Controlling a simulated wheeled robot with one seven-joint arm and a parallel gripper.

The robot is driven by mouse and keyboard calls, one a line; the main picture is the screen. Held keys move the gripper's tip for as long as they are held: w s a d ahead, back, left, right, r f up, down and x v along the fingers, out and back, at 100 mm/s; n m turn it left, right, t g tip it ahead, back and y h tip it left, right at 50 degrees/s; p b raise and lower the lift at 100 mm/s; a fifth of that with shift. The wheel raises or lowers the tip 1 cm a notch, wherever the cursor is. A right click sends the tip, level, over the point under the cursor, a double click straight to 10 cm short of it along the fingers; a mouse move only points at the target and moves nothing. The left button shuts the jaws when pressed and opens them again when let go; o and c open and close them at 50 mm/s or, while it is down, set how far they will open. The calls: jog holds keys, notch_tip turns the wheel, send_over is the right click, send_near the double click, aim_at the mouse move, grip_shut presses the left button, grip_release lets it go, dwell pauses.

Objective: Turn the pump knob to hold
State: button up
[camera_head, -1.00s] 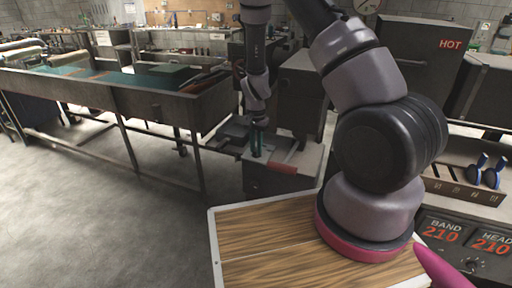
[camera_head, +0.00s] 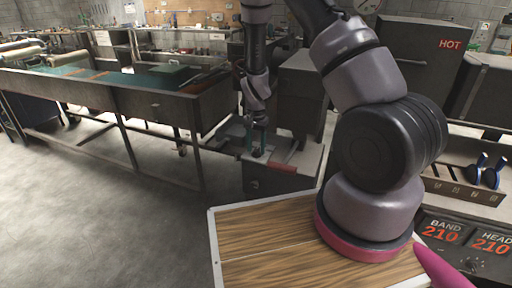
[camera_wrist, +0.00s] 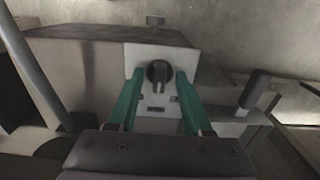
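The pump knob (camera_wrist: 159,72) is a dark round knob on a pale plate (camera_wrist: 143,55), seen in the wrist view. Small dark markings lie above and below it; I cannot read them. My gripper (camera_wrist: 154,78) points at the knob, with one green finger on each side of it. The fingers are apart, and I see no clear contact with the knob. In the head view my gripper (camera_head: 258,142) hangs over the pump box, and the knob itself is hidden or too small to make out there.
A dark lever (camera_wrist: 256,88) stands right of the plate in the wrist view. A long bench (camera_head: 120,88) is at the left. The grey floor (camera_head: 90,215) between is clear.

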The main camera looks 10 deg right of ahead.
jog(key=shift+r, duration=0.1)
notch_tip(320, 180, up, 11)
jog(key=shift+f, duration=0.2)
dwell(0.4)
notch_tip(320, 180, up, 11)
jog(key=t+y, duration=0.1)
send_over(256, 150)
jog(key=s, duration=0.1)
jog(key=s+d+r+n+t+y, duration=0.15)
jog(key=s+r, duration=0.35)
jog(key=r, duration=0.5)
jog(key=s+d+r+t, duration=0.2)
jog(key=s+r, duration=0.4)
jog(key=s, duration=0.2)
jog(key=s+d+r+n+t, duration=0.1)
jog(key=s+d+r+t, duration=0.1)
jog(key=s+r, duration=0.4)
jog(key=shift+s+t, duration=0.35)
jog(key=shift+s, duration=0.6)
jog(key=shift+n+h, duration=0.25)
